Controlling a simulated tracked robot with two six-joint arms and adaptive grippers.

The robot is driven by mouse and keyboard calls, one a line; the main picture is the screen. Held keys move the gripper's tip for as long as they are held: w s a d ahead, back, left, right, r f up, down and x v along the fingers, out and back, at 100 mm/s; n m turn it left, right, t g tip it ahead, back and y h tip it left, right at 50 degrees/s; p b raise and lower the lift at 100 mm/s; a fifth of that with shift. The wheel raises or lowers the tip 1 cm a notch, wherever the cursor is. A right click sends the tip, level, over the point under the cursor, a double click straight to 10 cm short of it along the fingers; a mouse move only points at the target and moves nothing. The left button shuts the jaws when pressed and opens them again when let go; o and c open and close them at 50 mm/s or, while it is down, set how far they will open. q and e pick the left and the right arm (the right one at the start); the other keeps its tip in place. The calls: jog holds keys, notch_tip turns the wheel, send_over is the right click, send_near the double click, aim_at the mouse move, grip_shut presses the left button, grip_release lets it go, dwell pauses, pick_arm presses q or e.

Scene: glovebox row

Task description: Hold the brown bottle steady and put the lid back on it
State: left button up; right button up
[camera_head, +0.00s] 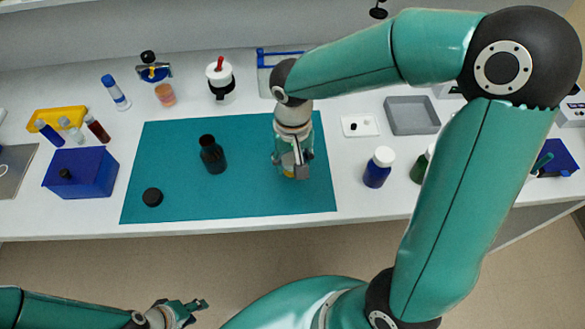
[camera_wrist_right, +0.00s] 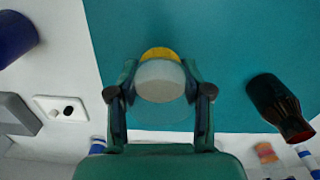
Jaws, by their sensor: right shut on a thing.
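The brown bottle (camera_head: 212,155) stands upright and open on the teal mat, left of its middle. In the right wrist view the dark bottle (camera_wrist_right: 272,98) is at the right, its reddish-brown mouth showing. A round black lid (camera_head: 152,197) lies on the mat's front left part, apart from the bottle. My right gripper (camera_head: 291,171) is over the mat's right part, shut on a white-topped yellow object (camera_wrist_right: 160,80), well right of the bottle. The fingers hide part of that object. My left gripper (camera_head: 190,309) is low in front of the bench, empty, its fingers seemingly apart.
The teal mat (camera_head: 180,205) has free room around bottle and lid. A blue box (camera_head: 82,175) stands left, a yellow rack (camera_head: 52,122) behind it.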

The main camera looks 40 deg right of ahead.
aim_at(293, 155)
notch_tip(293, 155, up, 15)
jog(key=shift+r, duration=0.15)
dwell(0.4)
